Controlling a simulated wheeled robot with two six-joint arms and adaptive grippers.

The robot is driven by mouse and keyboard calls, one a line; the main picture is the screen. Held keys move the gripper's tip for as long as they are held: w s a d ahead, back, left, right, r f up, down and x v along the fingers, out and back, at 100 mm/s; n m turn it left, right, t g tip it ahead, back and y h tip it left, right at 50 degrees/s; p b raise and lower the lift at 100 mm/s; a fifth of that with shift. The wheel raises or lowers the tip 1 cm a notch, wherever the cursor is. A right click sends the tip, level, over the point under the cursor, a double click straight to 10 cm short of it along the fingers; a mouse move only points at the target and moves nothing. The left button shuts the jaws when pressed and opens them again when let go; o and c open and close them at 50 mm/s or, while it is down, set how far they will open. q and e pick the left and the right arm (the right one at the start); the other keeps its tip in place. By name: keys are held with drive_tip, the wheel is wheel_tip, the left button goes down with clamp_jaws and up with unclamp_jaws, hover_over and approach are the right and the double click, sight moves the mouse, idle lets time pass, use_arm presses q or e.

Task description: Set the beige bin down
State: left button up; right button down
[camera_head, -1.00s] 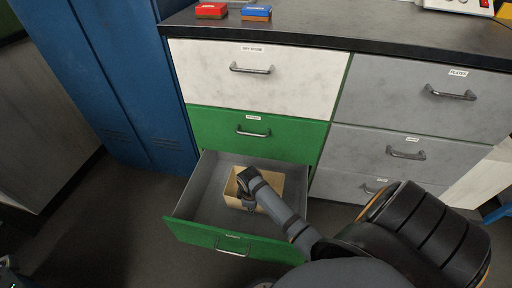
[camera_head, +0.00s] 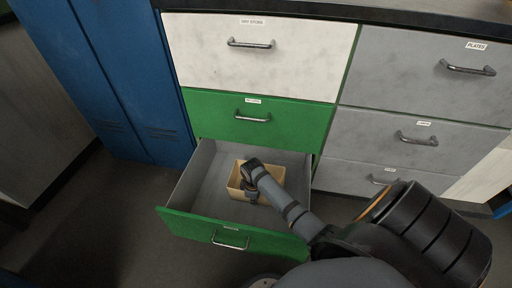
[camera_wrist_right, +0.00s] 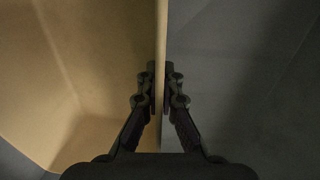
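The beige bin (camera_head: 270,176) is inside the open bottom green drawer (camera_head: 196,224), in its right part near the back. My right gripper (camera_head: 251,198) reaches into the drawer at the front wall of the bin. In the right wrist view the fingers (camera_wrist_right: 160,92) stand on both sides of the bin's thin wall (camera_wrist_right: 162,40) and are closed on it. The bin's inside (camera_wrist_right: 75,70) lies left of the wall and looks empty. Whether the bin's base touches the drawer floor cannot be told. My left gripper does not show.
The grey drawer floor (camera_head: 205,190) is bare left of the bin. A closed green drawer (camera_head: 290,125) and a white one (camera_head: 300,65) are above. Grey drawers (camera_head: 430,90) stand to the right, and a blue locker (camera_head: 125,80) to the left.

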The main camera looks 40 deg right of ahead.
drive_tip(key=w+d+b, duration=0.1)
drive_tip(key=w+d+f+b, duration=0.1)
drive_tip(key=d+b, duration=0.1)
drive_tip(key=shift+w+f, duration=0.2)
drive_tip(key=shift+w, duration=0.05)
drive_tip(key=shift+f+b, duration=0.1)
drive_tip(key=shift+b, duration=0.3)
drive_tip(key=shift+r, duration=0.2)
drive_tip(key=c, duration=1.5)
unclamp_jaws()
drive_tip(key=shift+f, duration=0.1)
